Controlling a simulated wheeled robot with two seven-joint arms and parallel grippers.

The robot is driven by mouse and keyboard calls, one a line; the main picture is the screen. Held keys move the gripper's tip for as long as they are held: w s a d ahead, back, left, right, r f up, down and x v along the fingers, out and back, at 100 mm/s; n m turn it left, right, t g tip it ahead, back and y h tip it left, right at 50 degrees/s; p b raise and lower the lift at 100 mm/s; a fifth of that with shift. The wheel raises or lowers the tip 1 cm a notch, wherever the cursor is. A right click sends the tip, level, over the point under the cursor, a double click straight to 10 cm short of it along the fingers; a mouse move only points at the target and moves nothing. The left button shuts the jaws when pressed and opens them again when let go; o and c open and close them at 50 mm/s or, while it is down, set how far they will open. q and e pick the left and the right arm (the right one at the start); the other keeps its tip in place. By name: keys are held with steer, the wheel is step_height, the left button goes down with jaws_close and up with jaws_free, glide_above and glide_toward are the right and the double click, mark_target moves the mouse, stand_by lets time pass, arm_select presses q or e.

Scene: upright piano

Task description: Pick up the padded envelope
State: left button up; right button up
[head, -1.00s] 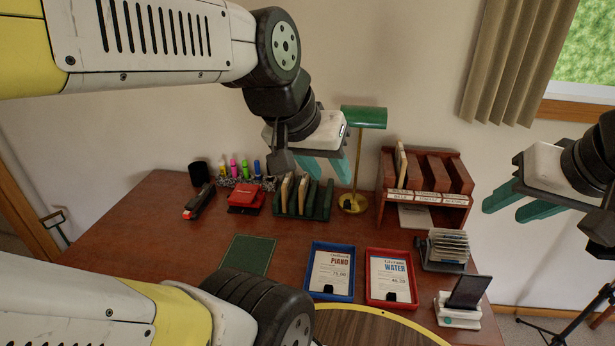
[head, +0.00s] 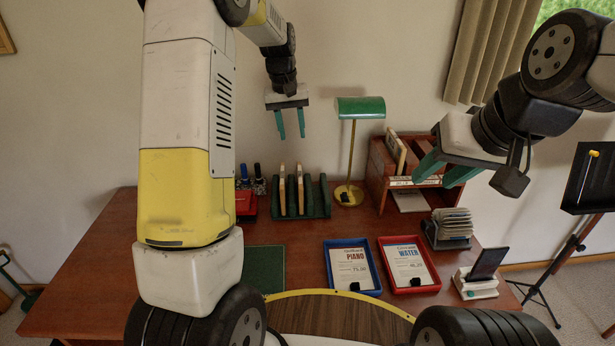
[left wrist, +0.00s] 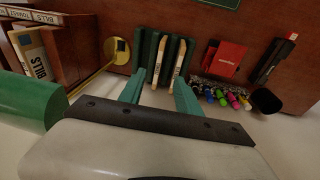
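No thing is clearly marked as the padded envelope. Two thin tan, envelope-like items (head: 300,190) stand upright in a dark green slotted rack (head: 320,204) at the back of the desk; they also show in the left wrist view (left wrist: 179,62). Another tan item (head: 396,150) stands in the red-brown sorter. My left gripper (head: 291,137) points down, open and empty, above the rack and apart from it. In the left wrist view its fingers (left wrist: 159,92) frame the rack. My right gripper (head: 443,176) is open and empty in front of the sorter.
A green lamp (head: 360,107) stands between the rack and the labelled sorter (head: 377,170). Blue (head: 376,290) and red (head: 432,287) trays, a card holder (head: 432,236) and a phone stand (head: 474,290) fill the right front. My left arm hides part of the desk's left side.

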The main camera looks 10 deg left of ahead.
arm_select(q)
steer(key=g, duration=0.1)
glide_toward(300, 174)
steer(key=shift+g+y, duration=0.3)
steer(key=shift+y, duration=0.2)
steer(key=f, duration=0.5)
steer(key=shift+w+d+f, duration=0.1)
steer(key=shift+w+d, duration=0.05)
steer(key=shift+d, duration=0.15)
steer(key=shift+w+d+f, duration=0.1)
steer(key=shift+w+f, duration=0.05)
steer(key=shift+f, duration=2.6)
jaws_close()
